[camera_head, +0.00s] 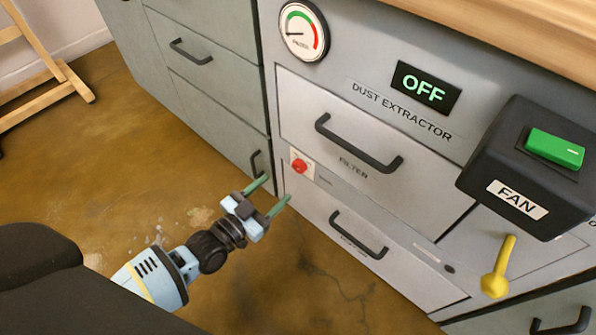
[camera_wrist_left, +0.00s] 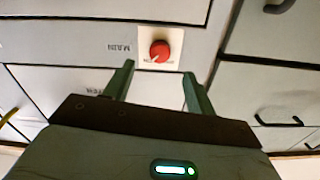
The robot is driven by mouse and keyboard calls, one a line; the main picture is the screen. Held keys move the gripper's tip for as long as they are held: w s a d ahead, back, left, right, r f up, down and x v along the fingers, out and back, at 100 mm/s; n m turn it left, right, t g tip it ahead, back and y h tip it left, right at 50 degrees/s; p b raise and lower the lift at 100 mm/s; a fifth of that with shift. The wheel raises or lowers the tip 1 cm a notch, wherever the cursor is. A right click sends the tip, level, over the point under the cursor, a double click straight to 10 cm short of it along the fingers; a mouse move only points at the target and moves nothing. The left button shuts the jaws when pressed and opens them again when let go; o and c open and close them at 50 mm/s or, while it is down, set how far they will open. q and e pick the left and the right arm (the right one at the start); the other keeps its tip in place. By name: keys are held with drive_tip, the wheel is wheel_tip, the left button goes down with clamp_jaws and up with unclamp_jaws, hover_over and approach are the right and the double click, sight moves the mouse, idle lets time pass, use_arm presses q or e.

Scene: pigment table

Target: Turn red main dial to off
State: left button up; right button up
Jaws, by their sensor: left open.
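The red main dial (camera_head: 299,166) sits on a small pale plate on the front of the grey dust extractor cabinet, left of the filter drawer's label. In the left wrist view the red dial (camera_wrist_left: 159,50) shows just beyond the fingertips, between them, with a "MAIN" label beside it. My left gripper (camera_head: 273,192) is open, with its two green fingers pointing at the cabinet below and left of the dial. In the left wrist view the gripper (camera_wrist_left: 160,70) is empty and apart from the dial. My right gripper is not in view.
A display (camera_head: 426,89) reads OFF. A round gauge (camera_head: 303,30) is at upper left. A black FAN box with a green switch (camera_head: 555,148) and a yellow lever (camera_head: 498,267) stick out at right. Black drawer handles (camera_head: 358,146) project from the front.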

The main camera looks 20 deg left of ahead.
sight(296, 169)
use_arm(q)
drive_tip(key=b+x, duration=0.2)
drive_tip(key=x, duration=0.4)
drive_tip(key=shift+w, duration=0.1)
drive_tip(key=shift+w+d, duration=0.2)
drive_tip(key=shift+w, duration=0.55)
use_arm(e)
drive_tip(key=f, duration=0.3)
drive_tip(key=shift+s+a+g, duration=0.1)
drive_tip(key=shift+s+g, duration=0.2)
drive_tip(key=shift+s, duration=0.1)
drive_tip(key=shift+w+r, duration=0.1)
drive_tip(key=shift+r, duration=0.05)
use_arm(q)
drive_tip(key=c, duration=0.7)
drive_tip(key=shift+c, duration=1.5)
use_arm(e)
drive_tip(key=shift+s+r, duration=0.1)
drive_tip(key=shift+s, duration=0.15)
